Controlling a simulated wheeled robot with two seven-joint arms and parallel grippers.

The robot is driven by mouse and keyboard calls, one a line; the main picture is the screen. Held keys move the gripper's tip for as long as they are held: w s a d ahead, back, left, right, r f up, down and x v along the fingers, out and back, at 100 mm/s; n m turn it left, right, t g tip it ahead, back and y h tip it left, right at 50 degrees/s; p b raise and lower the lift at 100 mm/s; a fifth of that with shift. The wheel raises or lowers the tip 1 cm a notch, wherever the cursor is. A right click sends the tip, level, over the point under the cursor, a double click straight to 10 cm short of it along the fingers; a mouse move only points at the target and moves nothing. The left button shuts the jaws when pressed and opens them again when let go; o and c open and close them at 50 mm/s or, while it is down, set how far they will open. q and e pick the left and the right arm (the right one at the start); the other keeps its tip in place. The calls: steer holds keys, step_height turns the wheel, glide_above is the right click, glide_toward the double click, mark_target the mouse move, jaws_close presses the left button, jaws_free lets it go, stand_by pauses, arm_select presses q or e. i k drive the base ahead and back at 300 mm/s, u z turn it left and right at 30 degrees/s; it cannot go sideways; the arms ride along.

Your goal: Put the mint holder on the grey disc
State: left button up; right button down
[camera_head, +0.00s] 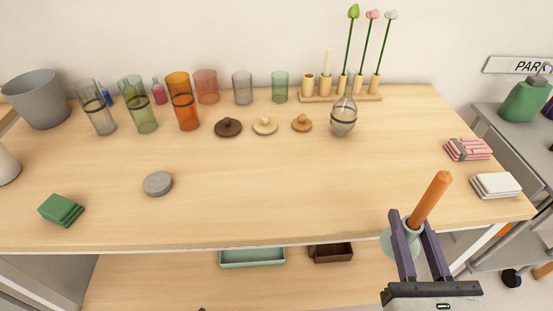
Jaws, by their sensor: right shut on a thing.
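The mint holder (386,243) is a pale green piece with a wide rim and an orange candle (432,198) standing in it, tilted to the right. My right gripper (412,224) is shut on the mint holder near the table's front right edge. Its fingers hide part of the holder. The grey disc (157,183) is a short round block lying on the table at the left front, with nothing on it. The holder is far to the right of the disc. My left gripper is not in view.
A green block stack (61,210) lies left of the disc. Glass vessels, including an orange glass (182,100), stand along the back, with small knobbed lids (228,127) before them. A flask (343,117) stands near a flower rack (340,97). The front middle table (280,195) is clear.

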mark_target(157, 181)
steer(key=z, duration=0.75)
steer(key=k, duration=1)
steer(key=u, duration=2.05)
steer(key=i, duration=0.5)
steer(key=z, duration=0.05)
